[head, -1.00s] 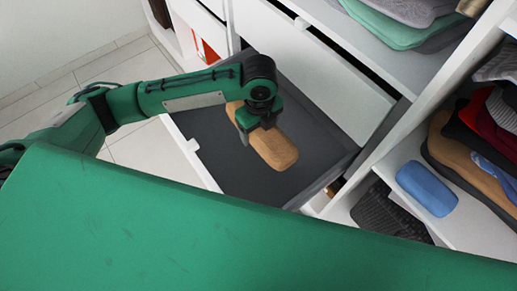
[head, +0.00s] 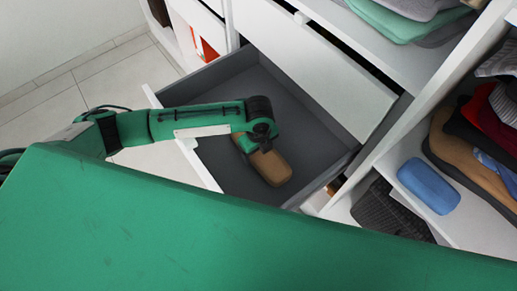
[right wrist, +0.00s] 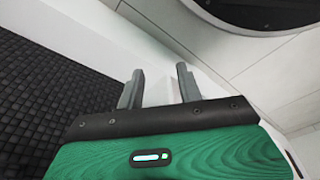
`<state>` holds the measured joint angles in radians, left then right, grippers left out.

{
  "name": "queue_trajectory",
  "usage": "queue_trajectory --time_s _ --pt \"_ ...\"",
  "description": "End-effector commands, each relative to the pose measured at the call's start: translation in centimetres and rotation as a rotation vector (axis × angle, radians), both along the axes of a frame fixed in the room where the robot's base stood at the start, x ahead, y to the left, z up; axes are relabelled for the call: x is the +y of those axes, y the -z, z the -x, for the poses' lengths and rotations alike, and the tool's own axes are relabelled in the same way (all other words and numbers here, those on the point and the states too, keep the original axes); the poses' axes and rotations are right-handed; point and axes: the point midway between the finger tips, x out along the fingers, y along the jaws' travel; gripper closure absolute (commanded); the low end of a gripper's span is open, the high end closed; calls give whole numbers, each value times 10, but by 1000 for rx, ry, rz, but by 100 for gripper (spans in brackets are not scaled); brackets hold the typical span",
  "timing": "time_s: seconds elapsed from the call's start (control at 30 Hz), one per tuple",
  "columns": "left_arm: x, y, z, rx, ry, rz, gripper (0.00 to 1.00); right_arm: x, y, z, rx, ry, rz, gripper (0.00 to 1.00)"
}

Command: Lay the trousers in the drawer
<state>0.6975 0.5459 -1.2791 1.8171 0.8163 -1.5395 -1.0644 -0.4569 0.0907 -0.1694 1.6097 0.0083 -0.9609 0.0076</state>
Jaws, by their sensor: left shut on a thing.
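The trousers (head: 271,169) are a brown folded bundle in the head view, over the floor of the open grey drawer (head: 222,161), toward its near side. My left gripper (head: 256,146) is shut on their far left end. The wrist hides that end and most of the fingers. I cannot tell whether the bundle touches the drawer floor. My right gripper (right wrist: 160,86) shows in the right wrist view, with its two fingers apart and nothing between them.
A closed white drawer front (head: 325,75) stands behind the open drawer. Shelves on the right hold a blue bundle (head: 428,186), a dark woven basket (head: 388,212) and several folded clothes. The drawer's far part is clear.

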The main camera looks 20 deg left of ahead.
Motion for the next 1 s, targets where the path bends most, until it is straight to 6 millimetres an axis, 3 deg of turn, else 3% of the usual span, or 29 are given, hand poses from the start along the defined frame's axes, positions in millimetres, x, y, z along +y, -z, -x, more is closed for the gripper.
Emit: queue_trajectory --time_s 0.2,0.23,0.33,0.67,0.77,1.0 --pt "0 2 0 1 0 1 54 -1 2 3 5 0 1 64" --pt "0 3 0 1 0 1 23 -1 3 3 6 0 2 64" --pt "0 2 0 1 0 1 5 -1 5 4 9 0 3 64" --pt "0 0 0 -1 0 1 5 -1 5 4 8 0 2 64" --pt "0 -12 -1 -2 -1 1 5 -1 2 2 3 0 2 64" --pt "0 -62 -1 -2 0 2 5 -3 13 7 6 -1 3 64"
